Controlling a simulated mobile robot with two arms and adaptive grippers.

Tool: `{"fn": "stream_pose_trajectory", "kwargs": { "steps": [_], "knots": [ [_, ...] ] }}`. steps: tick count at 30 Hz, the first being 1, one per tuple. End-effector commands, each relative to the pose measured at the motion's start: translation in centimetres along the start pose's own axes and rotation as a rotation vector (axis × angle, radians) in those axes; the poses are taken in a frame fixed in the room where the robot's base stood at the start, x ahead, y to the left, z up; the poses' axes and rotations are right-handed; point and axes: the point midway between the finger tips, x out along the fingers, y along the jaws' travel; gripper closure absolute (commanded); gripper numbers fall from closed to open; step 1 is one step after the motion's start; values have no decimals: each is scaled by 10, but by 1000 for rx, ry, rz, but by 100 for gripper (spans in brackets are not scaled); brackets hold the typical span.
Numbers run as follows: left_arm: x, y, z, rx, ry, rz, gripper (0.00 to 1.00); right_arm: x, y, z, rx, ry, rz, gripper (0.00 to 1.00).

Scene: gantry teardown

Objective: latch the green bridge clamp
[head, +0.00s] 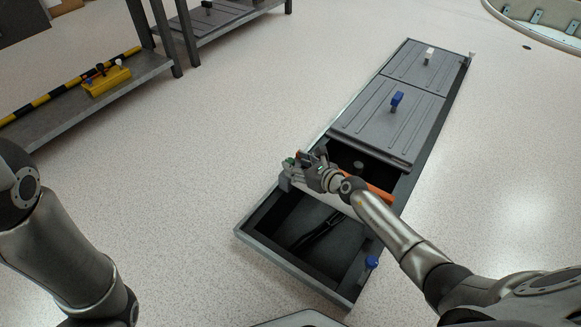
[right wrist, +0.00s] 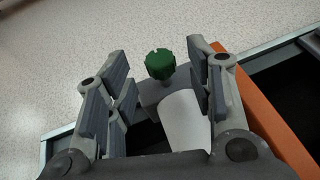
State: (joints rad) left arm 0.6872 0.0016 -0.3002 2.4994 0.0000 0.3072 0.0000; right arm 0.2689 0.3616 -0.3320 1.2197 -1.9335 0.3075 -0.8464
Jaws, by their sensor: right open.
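The green bridge clamp shows as a dark green knob (right wrist: 160,65) on a grey bracket in the right wrist view. In the head view a small bit of the green knob (head: 289,162) shows at the left rim of the open pit. My right gripper (head: 299,163) is open over the left end of the pale bridge bar. In the right wrist view its fingers (right wrist: 156,75) stand on either side of the knob, apart from it. The pale bar (right wrist: 184,122) runs back from the bracket. My left arm shows at the left, its gripper out of view.
An orange bar (head: 380,193) crosses the pit beside the pale one. A blue knob (head: 371,262) sits on the pit's right rim (head: 352,287). Cover panels with a blue handle (head: 397,99) and a white handle (head: 429,54) lie beyond. A bench (head: 150,68) holds a yellow caddy (head: 106,82).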

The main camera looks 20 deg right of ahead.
Motion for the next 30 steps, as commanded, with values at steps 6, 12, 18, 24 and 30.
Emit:
{"fn": "stream_pose_trajectory", "kwargs": {
  "steps": [6, 12, 18, 24, 30],
  "knots": [
    [-18, 5, -9, 1, 8, 3, 48, 29, 0, -3, 1, 0, 1, 51],
    [-22, 6, -10, 1, 8, 3, 48, 37, 0, -1, 1, 1, 1, 51],
    [-21, 6, -10, 1, 9, 3, 48, 38, 0, 0, 1, 1, 1, 51],
    [-21, 6, -10, 1, 9, 3, 48, 37, 0, 0, 1, 1, 1, 66],
    [-21, 6, -10, 1, 8, 3, 48, 37, 0, 0, 1, 1, 1, 92]
  ]
}}
